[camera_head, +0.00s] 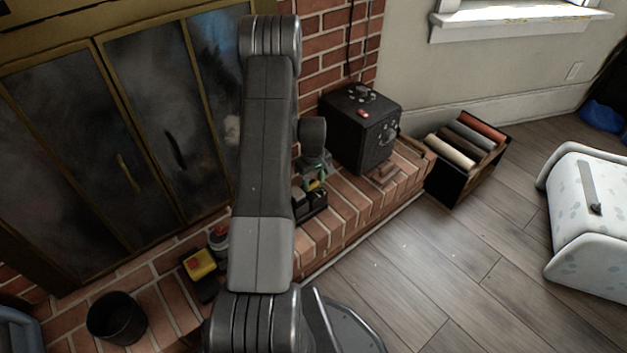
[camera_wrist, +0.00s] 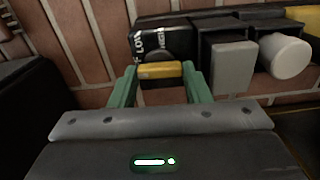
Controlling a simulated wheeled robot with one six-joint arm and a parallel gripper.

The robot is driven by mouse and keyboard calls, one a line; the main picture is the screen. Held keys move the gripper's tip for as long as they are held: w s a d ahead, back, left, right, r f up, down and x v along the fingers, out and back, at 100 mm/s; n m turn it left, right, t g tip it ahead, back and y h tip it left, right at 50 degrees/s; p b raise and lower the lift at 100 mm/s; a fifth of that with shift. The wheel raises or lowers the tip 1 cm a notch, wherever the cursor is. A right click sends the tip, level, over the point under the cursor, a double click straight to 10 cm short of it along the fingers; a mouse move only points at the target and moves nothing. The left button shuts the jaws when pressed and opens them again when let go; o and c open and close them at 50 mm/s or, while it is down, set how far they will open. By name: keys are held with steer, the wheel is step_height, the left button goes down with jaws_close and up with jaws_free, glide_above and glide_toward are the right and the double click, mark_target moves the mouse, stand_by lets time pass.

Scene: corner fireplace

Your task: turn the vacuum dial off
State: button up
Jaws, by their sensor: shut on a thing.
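The vacuum dial (camera_wrist: 148,42) is black with white lettering that reads partly "LOW" and "HIGH" in the wrist view. Its yellow grip bar (camera_wrist: 160,70) lies between the green fingertips of my gripper (camera_wrist: 159,78). My gripper is shut on this bar, one finger at each end. Which setting the dial points to I cannot tell. In the head view my gripper (camera_head: 316,181) is low over the brick hearth, partly hidden by my arm. A small black control unit (camera_head: 312,205) sits just below it.
Beside the dial are a grey rocker (camera_wrist: 232,68) and a white round knob (camera_wrist: 286,56). A black box (camera_head: 362,128) stands on the brick hearth (camera_head: 345,222) behind my gripper. A roll rack (camera_head: 460,185) stands right of it. The wooden floor (camera_head: 440,265) ahead is clear.

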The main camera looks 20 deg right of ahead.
mark_target(313, 184)
steer(key=shift+n, duration=0.4)
steer(key=o, duration=1)
step_height(313, 184, up, 14)
steer(key=p, duration=0.4)
steer(key=shift+f, duration=0.1)
step_height(313, 184, down, 14)
steer(key=b, duration=0.4)
